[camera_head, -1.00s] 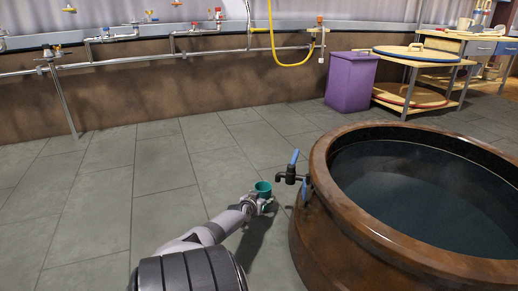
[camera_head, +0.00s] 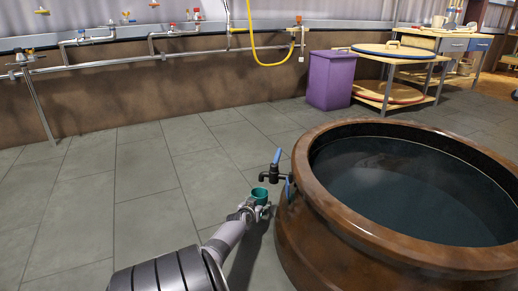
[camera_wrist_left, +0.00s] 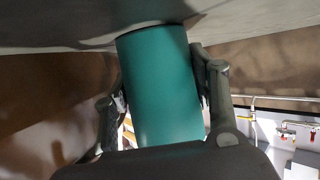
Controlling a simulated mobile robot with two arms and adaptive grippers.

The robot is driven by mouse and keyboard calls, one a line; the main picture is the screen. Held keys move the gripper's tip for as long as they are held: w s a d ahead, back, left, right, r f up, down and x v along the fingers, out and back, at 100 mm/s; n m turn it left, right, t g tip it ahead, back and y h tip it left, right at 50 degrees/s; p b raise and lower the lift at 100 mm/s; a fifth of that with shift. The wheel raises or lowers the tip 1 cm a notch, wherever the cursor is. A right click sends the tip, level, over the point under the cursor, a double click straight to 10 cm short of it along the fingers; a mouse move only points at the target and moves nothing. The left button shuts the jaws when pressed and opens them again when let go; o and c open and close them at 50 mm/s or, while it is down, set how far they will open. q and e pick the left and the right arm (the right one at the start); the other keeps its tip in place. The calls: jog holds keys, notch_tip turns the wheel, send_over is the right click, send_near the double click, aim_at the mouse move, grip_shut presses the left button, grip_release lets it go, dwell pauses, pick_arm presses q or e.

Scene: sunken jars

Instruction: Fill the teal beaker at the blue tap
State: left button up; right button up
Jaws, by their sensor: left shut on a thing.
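The teal beaker (camera_head: 260,195) is held by my left gripper (camera_head: 258,207), to the left of the big brown jar. It looks upright. In the left wrist view the teal beaker (camera_wrist_left: 163,88) sits between the two dark fingers of my left gripper (camera_wrist_left: 160,90). The blue tap (camera_head: 275,168), a dark spout with a blue lever, sticks out from the jar's left side. The beaker is just below and slightly left of the spout; I cannot tell whether it is exactly under it. No stream of water shows. My right gripper is not in view.
The brown jar (camera_head: 345,215) holds dark water and fills the right side. A purple bin (camera_head: 331,79) and a wooden cart (camera_head: 405,75) stand behind it. Pipes with small taps run along the back wall. The grey tiled floor (camera_head: 150,190) at left is clear.

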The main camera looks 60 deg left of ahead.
pick_arm(q)
jog(key=shift+f, duration=0.1)
jog(key=o, duration=1.4)
jog(key=shift+d, duration=0.1)
jog(key=shift+s+d+r, duration=0.15)
jog(key=shift+d+r, duration=0.05)
jog(key=shift+d, duration=0.4)
jog(key=shift+s+a+v, duration=0.1)
jog(key=shift+s+v, duration=0.05)
jog(key=shift+v, duration=1.45)
jog(key=shift+s+a+v, duration=0.1)
jog(key=shift+a+v, duration=0.05)
jog(key=shift+v, duration=1.4)
jog(key=shift+c, duration=0.2)
